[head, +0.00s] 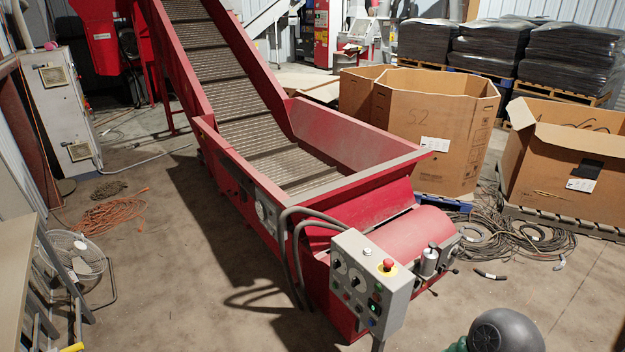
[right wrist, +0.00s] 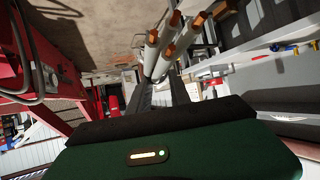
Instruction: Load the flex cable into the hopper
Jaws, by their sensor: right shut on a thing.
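The red hopper (head: 345,140) stands in the middle of the head view, with an inclined belt running up from it to the back left. Its visible belt floor looks bare. In the right wrist view, my right gripper (right wrist: 165,84) is shut on the flex cable (right wrist: 160,52), which shows as thick pale grey lengths with copper-coloured ends pointing upward in the picture. The exact grip contact is small and partly hidden. In the head view only a rounded grey part of mine shows at the bottom right; the gripper and held cable are out of that view. My left gripper is not in view.
A grey control box (head: 370,285) with a red button stands at the hopper's near end. Coiled black cables (head: 510,238) lie on the floor at right, before cardboard boxes (head: 435,125). A fan (head: 78,258) and an orange cord (head: 108,214) are at left.

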